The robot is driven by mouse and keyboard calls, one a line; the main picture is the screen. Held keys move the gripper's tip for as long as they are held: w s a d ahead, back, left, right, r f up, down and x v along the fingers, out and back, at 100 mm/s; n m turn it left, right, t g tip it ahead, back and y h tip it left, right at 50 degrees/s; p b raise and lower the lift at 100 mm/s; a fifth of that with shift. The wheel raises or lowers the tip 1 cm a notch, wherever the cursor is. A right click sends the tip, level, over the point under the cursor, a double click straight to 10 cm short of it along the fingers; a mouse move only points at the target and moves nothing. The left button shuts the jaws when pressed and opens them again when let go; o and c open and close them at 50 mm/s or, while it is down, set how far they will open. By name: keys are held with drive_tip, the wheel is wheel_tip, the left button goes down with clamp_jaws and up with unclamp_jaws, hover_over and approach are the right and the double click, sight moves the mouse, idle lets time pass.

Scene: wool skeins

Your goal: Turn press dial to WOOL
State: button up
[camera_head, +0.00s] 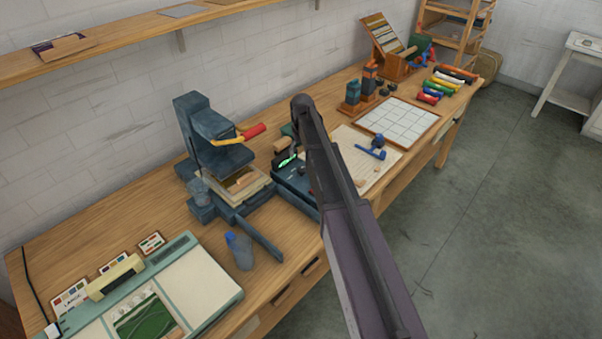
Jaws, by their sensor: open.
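A dark blue-grey press (205,125) stands on the wooden bench near the wall, left of centre. A yellow lever with a red grip (254,131) sticks out from its right side. A board with light layers lies on the press bed (246,186). I cannot make out a dial or the word WOOL on the press at this size. My arm rises from the lower right to a rounded joint right of the press. My gripper is not visible; the arm may hide it.
A dark tray (294,183) lies right of the press, partly behind my arm. A blue-capped bottle (240,251) stands in front. A pale green machine (205,280) fills the near left bench. A white grid board (398,122) lies farther right. A shelf (120,38) hangs above.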

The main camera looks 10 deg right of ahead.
sight(301, 169)
drive_tip(key=shift+f+b, duration=3.75)
drive_tip(key=shift+f, duration=0.35)
drive_tip(key=c, duration=1.2)
